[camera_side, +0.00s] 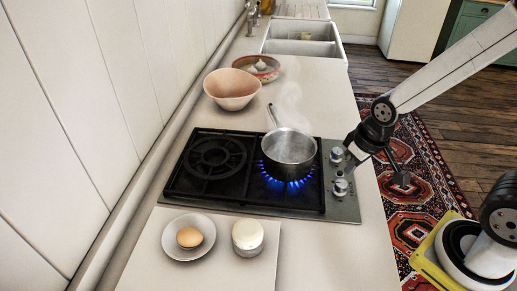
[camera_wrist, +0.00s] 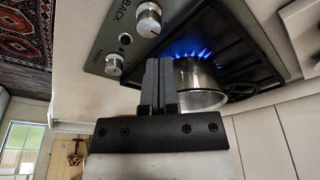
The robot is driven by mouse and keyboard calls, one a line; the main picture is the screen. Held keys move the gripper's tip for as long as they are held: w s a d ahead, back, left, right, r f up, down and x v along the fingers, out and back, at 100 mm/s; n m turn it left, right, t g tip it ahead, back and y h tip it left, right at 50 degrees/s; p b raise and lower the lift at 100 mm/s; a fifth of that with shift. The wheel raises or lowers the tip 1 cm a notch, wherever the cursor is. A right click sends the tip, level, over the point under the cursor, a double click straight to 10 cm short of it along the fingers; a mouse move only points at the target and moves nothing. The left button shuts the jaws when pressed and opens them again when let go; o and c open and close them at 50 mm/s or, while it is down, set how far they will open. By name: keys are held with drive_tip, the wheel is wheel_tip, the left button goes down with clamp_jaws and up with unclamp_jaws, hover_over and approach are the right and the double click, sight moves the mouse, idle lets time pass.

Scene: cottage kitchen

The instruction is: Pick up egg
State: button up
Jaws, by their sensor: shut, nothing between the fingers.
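A brown egg (camera_side: 189,237) rests on a white plate (camera_side: 172,248) at the front left of the counter in the side view. My gripper (camera_side: 402,179) is to the right of the stove, past the counter's right edge and well away from the egg. In the wrist view my gripper (camera_wrist: 159,62) has its fingers together with nothing between them. The egg does not show in the wrist view.
A steaming pot (camera_side: 289,150) sits on a lit blue burner of the stove (camera_side: 185,190); the pot also shows in the wrist view (camera_wrist: 205,98). A white lidded jar (camera_side: 248,238) stands right of the plate. A pink bowl (camera_side: 232,90) and a sink (camera_side: 303,45) are behind.

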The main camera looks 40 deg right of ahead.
drive_tip(key=o, duration=0.9)
drive_tip(key=r+n+y, duration=0.2)
drive_tip(key=n+y, duration=0.1)
drive_tip(key=n, duration=0.8)
hover_over(190, 232)
drive_tip(key=s+d, duration=0.1)
drive_tip(key=d, duration=0.1)
drive_tip(key=shift+a+f+g, duration=0.2)
drive_tip(key=shift+a+g, duration=0.05)
drive_tip(key=shift+g, duration=0.15)
drive_tip(key=shift+x, duration=1.3)
drive_tip(key=shift+d, duration=0.1)
